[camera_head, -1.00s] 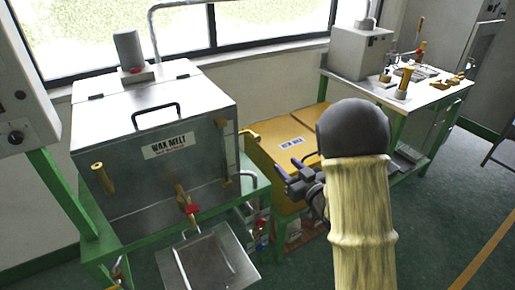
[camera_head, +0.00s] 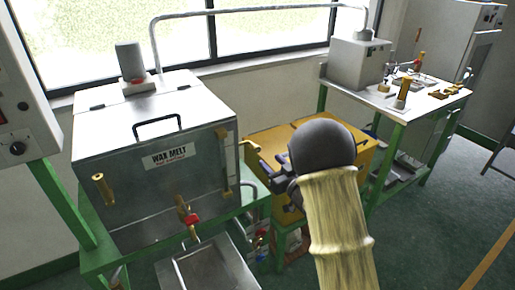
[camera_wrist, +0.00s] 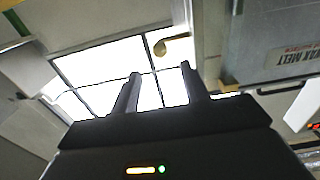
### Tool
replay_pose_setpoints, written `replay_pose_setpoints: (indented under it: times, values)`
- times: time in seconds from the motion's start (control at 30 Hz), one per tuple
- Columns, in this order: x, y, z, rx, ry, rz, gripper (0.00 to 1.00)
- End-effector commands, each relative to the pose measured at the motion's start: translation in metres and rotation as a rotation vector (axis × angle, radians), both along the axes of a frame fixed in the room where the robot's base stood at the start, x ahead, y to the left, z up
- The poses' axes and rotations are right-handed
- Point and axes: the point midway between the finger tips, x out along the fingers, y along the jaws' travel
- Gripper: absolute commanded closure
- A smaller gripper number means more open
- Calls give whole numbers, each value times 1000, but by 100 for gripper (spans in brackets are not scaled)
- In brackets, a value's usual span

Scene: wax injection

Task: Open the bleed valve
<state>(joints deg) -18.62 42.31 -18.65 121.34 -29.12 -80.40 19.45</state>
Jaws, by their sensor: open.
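The wax melt tank (camera_head: 150,190) is a metal box with a labelled front, at the left in the head view. A brass valve with a red part (camera_head: 190,217) sits low on its front, and a brass handle (camera_head: 104,188) sticks out at its left. I cannot tell which is the bleed valve. My gripper (camera_head: 256,168) is right of the tank, partly hidden by my arm. In the wrist view my gripper (camera_wrist: 160,72) is open and empty, with a curved brass piece (camera_wrist: 175,47) beyond the fingertips, apart from them.
A metal tray (camera_head: 215,268) sits below the front valve. A yellow cabinet (camera_head: 268,140) stands behind my gripper. A white-topped bench (camera_head: 420,105) with tools is at the right. A pipe (camera_head: 240,12) runs above the tank. The floor (camera_head: 430,215) at the right is clear.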

Motion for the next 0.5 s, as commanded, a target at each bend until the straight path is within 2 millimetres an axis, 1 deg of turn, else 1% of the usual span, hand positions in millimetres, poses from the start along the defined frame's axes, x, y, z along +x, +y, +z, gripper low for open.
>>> replay_pose_setpoints:
  times: [0.03,0.1,0.4,0.5]
  values:
    - [7,7,1,0,-1,4,55]
    - [17,12,0,-1,-1,2,55]
    - [56,40,0,0,0,3,55]
    - [67,46,0,-1,-1,2,55]
